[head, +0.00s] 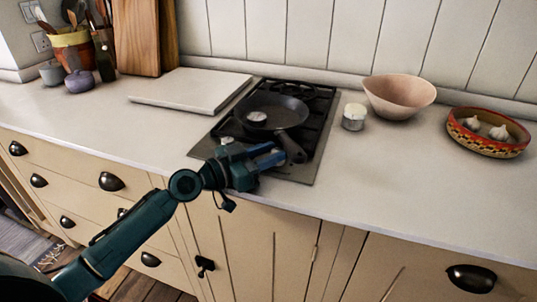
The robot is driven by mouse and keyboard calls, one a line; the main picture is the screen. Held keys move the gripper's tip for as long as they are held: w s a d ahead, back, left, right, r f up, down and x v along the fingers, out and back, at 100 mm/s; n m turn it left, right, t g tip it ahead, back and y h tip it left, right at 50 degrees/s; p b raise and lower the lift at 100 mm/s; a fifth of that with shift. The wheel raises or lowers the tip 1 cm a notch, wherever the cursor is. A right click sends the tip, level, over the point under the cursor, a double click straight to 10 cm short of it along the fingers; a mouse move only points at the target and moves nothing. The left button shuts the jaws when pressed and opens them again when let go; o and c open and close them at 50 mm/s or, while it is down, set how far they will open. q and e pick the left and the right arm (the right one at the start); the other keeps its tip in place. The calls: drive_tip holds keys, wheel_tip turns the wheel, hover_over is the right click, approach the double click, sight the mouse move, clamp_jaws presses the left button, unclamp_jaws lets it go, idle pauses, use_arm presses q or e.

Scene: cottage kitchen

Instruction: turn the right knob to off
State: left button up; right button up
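A black gas hob (318,130) is set into the white counter, with a dark frying pan (287,110) on it. The pan's handle points toward the front right. A small pale knob (227,140) shows at the hob's front left. My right gripper is out of view.
A small white-topped tin (353,117), a pinkish bowl (398,96) and a patterned dish (488,134) with garlic stand right of the hob. A white board (190,90) lies to its left. The front right counter is clear. Drawers and cupboard doors are below.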

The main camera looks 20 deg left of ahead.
use_arm(q)
drive_tip(key=o, duration=0.4)
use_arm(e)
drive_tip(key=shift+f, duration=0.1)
use_arm(q)
drive_tip(key=shift+s, duration=0.1)
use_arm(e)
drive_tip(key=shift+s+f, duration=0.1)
use_arm(q)
drive_tip(key=shift+s+a+f, duration=0.15)
drive_tip(key=shift+s+a, duration=0.05)
drive_tip(key=b+v, duration=0.1)
drive_tip(key=v, duration=0.2)
drive_tip(key=shift+f+b, duration=0.2)
drive_tip(key=shift+b, duration=0.2)
drive_tip(key=b+v, duration=0.3)
drive_tip(key=v, duration=0.5)
drive_tip(key=shift+d+r+b, duration=0.1)
drive_tip(key=shift+r+b, duration=0.05)
drive_tip(key=shift+b, duration=0.2)
drive_tip(key=shift+s+a+r, duration=0.2)
drive_tip(key=shift+s+a, duration=0.35)
drive_tip(key=shift+s, duration=0.05)
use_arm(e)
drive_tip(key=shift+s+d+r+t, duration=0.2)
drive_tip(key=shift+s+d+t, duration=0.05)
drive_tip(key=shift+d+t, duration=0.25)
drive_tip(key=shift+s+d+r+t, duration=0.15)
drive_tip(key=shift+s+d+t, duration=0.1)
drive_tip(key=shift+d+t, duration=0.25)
